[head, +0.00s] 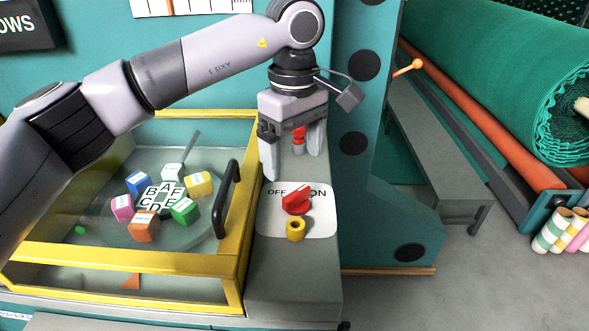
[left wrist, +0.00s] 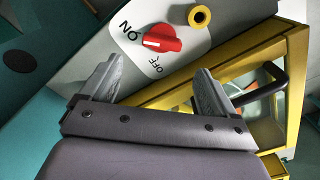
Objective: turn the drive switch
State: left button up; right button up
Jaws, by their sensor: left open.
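The drive switch is a red rotary knob (head: 297,201) on a white plate (head: 325,222) marked OFF at left and ON at right. In the left wrist view the red knob (left wrist: 165,39) has a pale mark on its end towards the ON word. A yellow ring-like part (head: 296,229) sits just below the knob; it also shows in the left wrist view (left wrist: 200,16). My left gripper (head: 293,163) is open and empty, above and behind the knob, apart from it. In the left wrist view the knob lies beyond the gap between the fingertips (left wrist: 160,75). My right gripper is not in view.
A yellow-framed clear case (head: 130,262) with a black handle (head: 229,200) and coloured blocks is left of the switch. A small red part (head: 299,136) shows between my fingers. A teal machine post (head: 365,200) stands right. A green netting roll (head: 490,75) lies far right.

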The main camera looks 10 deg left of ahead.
aim_at(297, 200)
pick_arm(q)
jog(key=shift+s+f+p, duration=0.15)
jog(key=shift+f+p, duration=0.45)
jog(key=shift+f, duration=2.85)
jog(key=c, duration=1.1)
